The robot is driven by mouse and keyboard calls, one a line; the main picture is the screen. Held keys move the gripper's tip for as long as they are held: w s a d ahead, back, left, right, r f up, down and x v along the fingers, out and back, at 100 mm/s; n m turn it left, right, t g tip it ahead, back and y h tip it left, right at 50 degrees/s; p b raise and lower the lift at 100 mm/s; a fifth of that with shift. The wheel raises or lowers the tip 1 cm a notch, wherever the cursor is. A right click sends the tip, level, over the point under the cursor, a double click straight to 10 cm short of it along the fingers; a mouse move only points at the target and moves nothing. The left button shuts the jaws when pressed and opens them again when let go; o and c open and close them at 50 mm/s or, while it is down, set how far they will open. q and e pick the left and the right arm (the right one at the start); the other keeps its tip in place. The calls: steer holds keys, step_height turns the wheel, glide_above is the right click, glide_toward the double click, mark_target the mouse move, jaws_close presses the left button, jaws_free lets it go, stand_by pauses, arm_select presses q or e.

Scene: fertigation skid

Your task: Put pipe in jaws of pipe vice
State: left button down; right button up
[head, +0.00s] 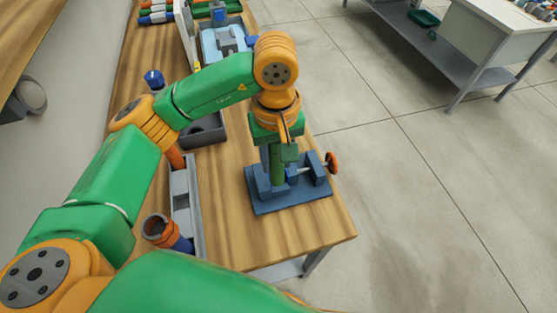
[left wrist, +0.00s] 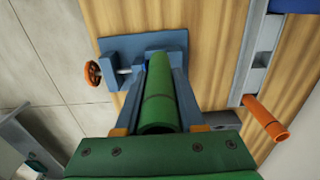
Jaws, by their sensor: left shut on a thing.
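The green pipe (head: 277,165) stands roughly upright over the blue pipe vice (head: 300,202). Its lower end is at the space between the jaws, close to the left jaw; whether it rests on the base cannot be told. My left gripper (head: 284,154) is above the vice, shut on the pipe. In the left wrist view the pipe (left wrist: 160,98) runs between the gripper's fingers (left wrist: 160,85) toward the vice (left wrist: 118,46). The vice's orange handwheel (head: 331,163) is on its right side and also shows in the left wrist view (left wrist: 93,73). My right gripper is out of view.
The vice stands on the wooden bench (head: 240,235) near its right edge. A dark grey bin (head: 208,137) is behind. Open floor lies to the right.

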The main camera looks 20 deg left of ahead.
arm_select(q)
steer(key=w+f, duration=0.1)
steer(key=f, duration=0.1)
steer(key=w+f+p, duration=0.1)
steer(key=f, duration=0.1)
steer(key=w+a+f+p, duration=0.1)
steer(key=f, duration=0.2)
steer(key=shift+w, duration=0.25)
steer(key=shift+f, duration=0.35)
steer(key=shift+f+b, duration=0.3)
steer(key=shift+b, duration=0.15)
steer(key=c, duration=0.5)
jaws_free()
steer(key=shift+r, duration=0.1)
